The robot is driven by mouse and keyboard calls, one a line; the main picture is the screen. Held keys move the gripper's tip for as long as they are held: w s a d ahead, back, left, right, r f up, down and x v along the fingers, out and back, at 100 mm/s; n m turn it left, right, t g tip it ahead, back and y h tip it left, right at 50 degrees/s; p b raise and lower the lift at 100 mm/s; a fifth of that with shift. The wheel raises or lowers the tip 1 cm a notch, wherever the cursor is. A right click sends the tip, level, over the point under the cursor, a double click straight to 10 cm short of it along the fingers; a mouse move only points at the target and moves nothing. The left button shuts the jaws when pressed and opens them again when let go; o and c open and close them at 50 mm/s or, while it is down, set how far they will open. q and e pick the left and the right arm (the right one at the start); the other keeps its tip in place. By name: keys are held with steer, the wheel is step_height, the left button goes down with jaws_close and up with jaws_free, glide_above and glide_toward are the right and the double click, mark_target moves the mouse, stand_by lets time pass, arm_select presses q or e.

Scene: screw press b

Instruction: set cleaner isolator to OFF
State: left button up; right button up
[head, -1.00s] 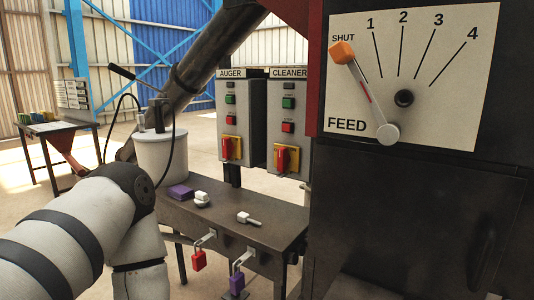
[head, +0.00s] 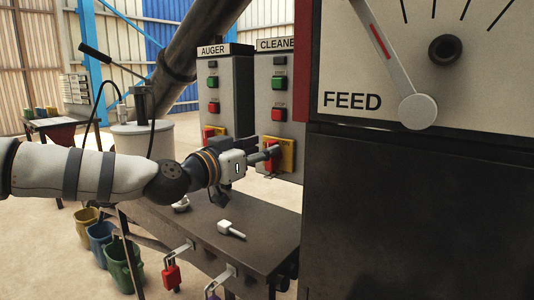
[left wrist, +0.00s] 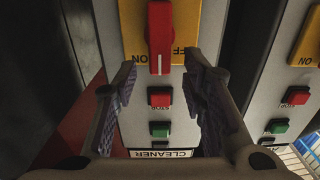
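The cleaner panel (head: 288,95) carries a yellow isolator plate (head: 290,155) with a red handle (head: 268,165), partly hidden behind my left gripper (head: 270,153). In the left wrist view the panel appears upside down. There the red handle (left wrist: 160,35) stands upright, its white mark toward the labelled end and the ON lettering beside it. In that view my left gripper (left wrist: 162,64) is open, with one finger on each side of the handle's near end. I see gaps on both sides; contact is not visible. My right gripper is out of view.
The auger panel (head: 225,90) stands close to the left, with its own red handle. The black press body (head: 400,210) is close on the right. A dark bench (head: 255,250) below carries a white-handled item (head: 230,229) and hanging padlocks.

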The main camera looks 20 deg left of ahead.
arm_select(q)
steer(key=shift+x, duration=1.35)
jaws_close()
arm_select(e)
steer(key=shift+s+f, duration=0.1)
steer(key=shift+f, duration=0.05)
arm_select(q)
steer(key=f+n+b, duration=0.1)
steer(key=n+b, duration=0.1)
steer(key=n, duration=0.4)
steer(key=a+n+b, duration=0.1)
steer(key=n, duration=0.4)
steer(key=a+f+n+b, duration=0.1)
steer(key=n+b, duration=0.1)
steer(key=n, duration=0.4)
steer(key=shift+w+a+f+n+b, duration=0.2)
steer(key=shift+w+f+n+b, duration=0.1)
steer(key=shift+w+f, duration=0.1)
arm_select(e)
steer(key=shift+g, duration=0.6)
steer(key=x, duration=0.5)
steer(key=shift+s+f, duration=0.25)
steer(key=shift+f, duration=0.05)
arm_select(q)
steer(key=shift+n, duration=0.3)
jaws_free()
